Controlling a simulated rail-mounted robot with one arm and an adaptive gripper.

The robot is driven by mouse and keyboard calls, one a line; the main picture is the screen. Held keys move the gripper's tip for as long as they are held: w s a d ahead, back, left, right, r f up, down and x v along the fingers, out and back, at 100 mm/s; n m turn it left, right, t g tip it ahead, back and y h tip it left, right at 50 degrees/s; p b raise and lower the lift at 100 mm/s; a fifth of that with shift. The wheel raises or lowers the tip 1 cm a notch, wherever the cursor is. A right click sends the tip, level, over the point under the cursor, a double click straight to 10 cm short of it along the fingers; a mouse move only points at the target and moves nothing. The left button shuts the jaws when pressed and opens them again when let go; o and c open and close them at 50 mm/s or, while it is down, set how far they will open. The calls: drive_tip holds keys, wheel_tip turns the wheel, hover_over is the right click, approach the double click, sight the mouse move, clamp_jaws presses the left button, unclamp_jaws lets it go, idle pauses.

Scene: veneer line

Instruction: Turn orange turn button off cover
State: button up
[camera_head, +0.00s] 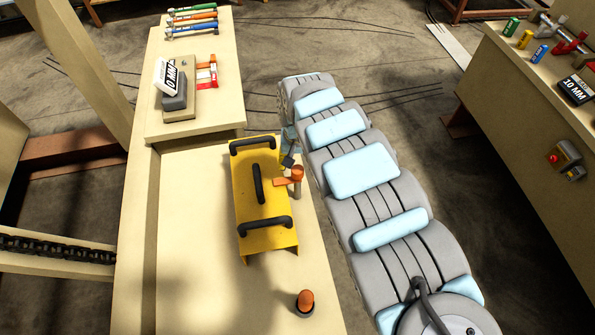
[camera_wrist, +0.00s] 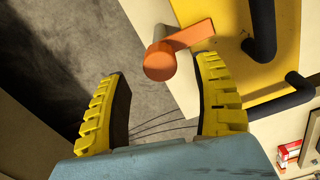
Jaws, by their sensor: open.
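The orange turn button (camera_head: 296,173) sits on a post at the right edge of the yellow cover (camera_head: 244,202). Its flat tab points left, over the cover's edge. In the wrist view, the button's round end (camera_wrist: 160,62) shows between and slightly beyond my fingertips, and its tab reaches over the yellow cover (camera_wrist: 232,22). My gripper (camera_wrist: 163,69) is open, with a yellow finger on either side of the button in the picture. I cannot tell whether either finger touches it. In the head view my gripper is mostly hidden behind my arm, close to the button.
The cover carries several black handles (camera_head: 259,184). A second orange-topped post (camera_head: 306,297) stands at the bench's front. Hammers (camera_head: 192,20) and a block with a 10 MM label (camera_head: 171,84) lie farther back. Another bench (camera_head: 520,110) with tools stands at right.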

sight(298, 170)
drive_tip(key=shift+f, duration=2.4)
clamp_jaws()
